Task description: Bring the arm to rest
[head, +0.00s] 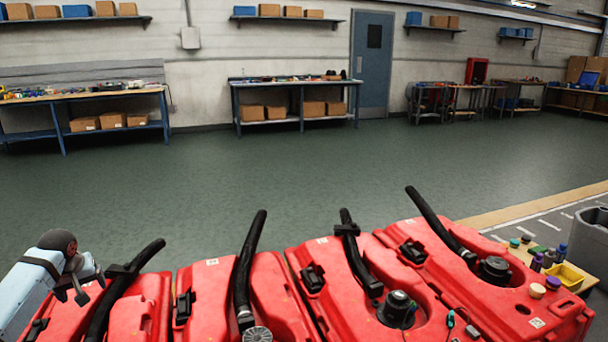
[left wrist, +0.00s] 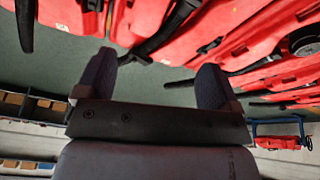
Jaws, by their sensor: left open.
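My left arm comes in at the lower left of the head view. Its left gripper (head: 82,287) hangs beside and above the leftmost red scrubber tank (head: 150,312), near that tank's black hose (head: 118,290). In the left wrist view the gripper's two dark fingers (left wrist: 155,82) stand wide apart with nothing between them. That view appears upside down, with red tanks (left wrist: 255,22) and black hoses beyond the fingertips. I cannot tell whether the gripper touches the tank. My right gripper is not in view.
Several red tanks stand in a row along the bottom, with black hoses sticking up. At the right are a small table with bottles and a yellow tray (head: 565,276), and a grey bin (head: 590,240). Open green floor (head: 270,170) lies beyond, then workbenches (head: 295,84) along the wall.

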